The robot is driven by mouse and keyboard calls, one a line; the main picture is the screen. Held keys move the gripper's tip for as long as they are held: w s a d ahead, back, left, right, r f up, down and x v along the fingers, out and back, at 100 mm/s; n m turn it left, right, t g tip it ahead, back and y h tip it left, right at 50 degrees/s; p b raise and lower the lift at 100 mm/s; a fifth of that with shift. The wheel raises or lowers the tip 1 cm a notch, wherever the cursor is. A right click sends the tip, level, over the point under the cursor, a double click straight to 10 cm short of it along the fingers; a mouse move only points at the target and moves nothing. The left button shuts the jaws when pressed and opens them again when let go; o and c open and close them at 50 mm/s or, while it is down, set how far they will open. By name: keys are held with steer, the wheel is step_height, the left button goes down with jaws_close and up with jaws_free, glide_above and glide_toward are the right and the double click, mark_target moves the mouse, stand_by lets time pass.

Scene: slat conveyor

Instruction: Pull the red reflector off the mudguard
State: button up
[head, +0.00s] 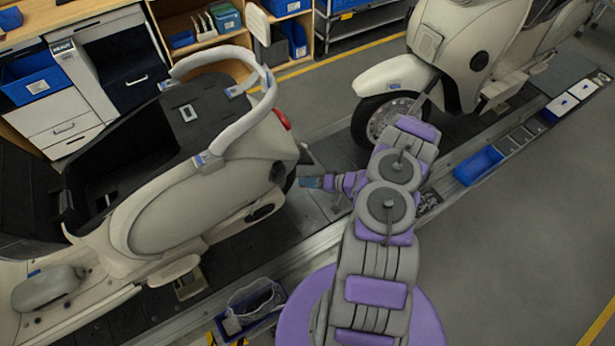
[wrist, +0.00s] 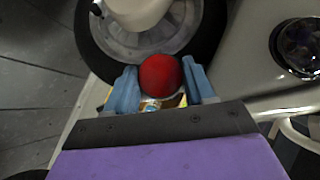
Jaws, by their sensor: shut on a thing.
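The round red reflector (wrist: 160,75) sits between the two blue fingers of my gripper (wrist: 160,72) in the wrist view. The fingers are shut on its sides. Behind it are a wheel with a dark tyre (wrist: 88,40) and a pale round part. I cannot tell whether the reflector still touches the mudguard, which I cannot make out clearly. In the head view my gripper (head: 309,183) is at the rear end of the left cream scooter (head: 165,205), low behind its tail. The reflector is hidden there.
A second cream scooter (head: 465,45) stands on the conveyor (head: 330,235) behind my arm, its front wheel close by. A blue tray (head: 478,165) lies on the conveyor's edge at right. A bin (head: 250,305) stands at the front. The grey floor at right is clear.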

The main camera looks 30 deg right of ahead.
steer(key=s+p, duration=0.2)
steer(key=s, duration=0.2)
steer(key=shift+s+p, duration=0.15)
steer(key=shift+p, duration=0.15)
stand_by(0.5)
